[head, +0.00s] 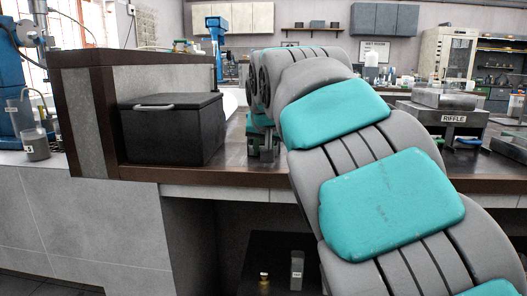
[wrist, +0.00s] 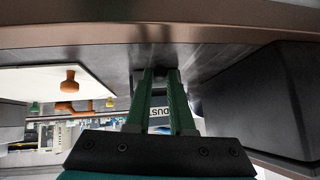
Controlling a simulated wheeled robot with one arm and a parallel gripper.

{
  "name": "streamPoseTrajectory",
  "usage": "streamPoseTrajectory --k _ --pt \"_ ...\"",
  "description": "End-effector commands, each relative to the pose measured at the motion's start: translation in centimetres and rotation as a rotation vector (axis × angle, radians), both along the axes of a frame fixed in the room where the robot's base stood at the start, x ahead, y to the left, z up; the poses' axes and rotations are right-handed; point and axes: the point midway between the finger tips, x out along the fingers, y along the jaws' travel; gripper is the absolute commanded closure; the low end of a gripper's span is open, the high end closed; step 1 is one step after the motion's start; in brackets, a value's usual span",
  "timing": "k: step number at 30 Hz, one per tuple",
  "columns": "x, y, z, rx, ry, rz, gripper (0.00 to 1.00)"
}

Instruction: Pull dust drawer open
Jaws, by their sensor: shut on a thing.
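My gripper (wrist: 160,78) shows in the wrist view with its two green fingers closing together at the tips. They are shut on a small dark piece there, which I take to be the dust drawer's handle; the fingers mostly hide it. A label reading "DUS…" (wrist: 161,114) shows between and behind the fingers, its last letters partly covered. In the head view my gripper (head: 264,150) is low over the dark bench top, to the right of a black box; my arm covers much of it and its fingertips are hard to make out. The drawer's front is not clearly visible.
The black lidded box (head: 170,130) with a light handle stands left of my gripper, and it shows as a dark block (wrist: 265,100) in the wrist view. A raised brown-edged ledge (head: 100,110) borders it. A RIFFLE unit (head: 440,117) stands right of my arm.

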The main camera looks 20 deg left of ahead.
Motion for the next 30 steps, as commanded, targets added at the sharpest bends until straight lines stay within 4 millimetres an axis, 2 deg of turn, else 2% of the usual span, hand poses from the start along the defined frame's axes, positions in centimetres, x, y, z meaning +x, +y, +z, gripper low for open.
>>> streamPoseTrajectory --k 3,6,16,17,24,30 --pt "-2.0 -0.4 -0.2 0.002 -0.003 0.002 1.0" --pt "-3.0 -0.7 0.0 0.002 -0.004 0.001 1.0" --pt "-3.2 -0.8 0.1 0.002 -0.003 0.002 1.0" --pt "-3.2 -0.8 0.1 0.002 -0.003 0.002 0.77" --pt "-3.2 -0.8 0.1 0.001 -0.002 0.001 0.5" --pt "-3.2 -0.8 0.1 0.001 -0.002 0.001 0.48"
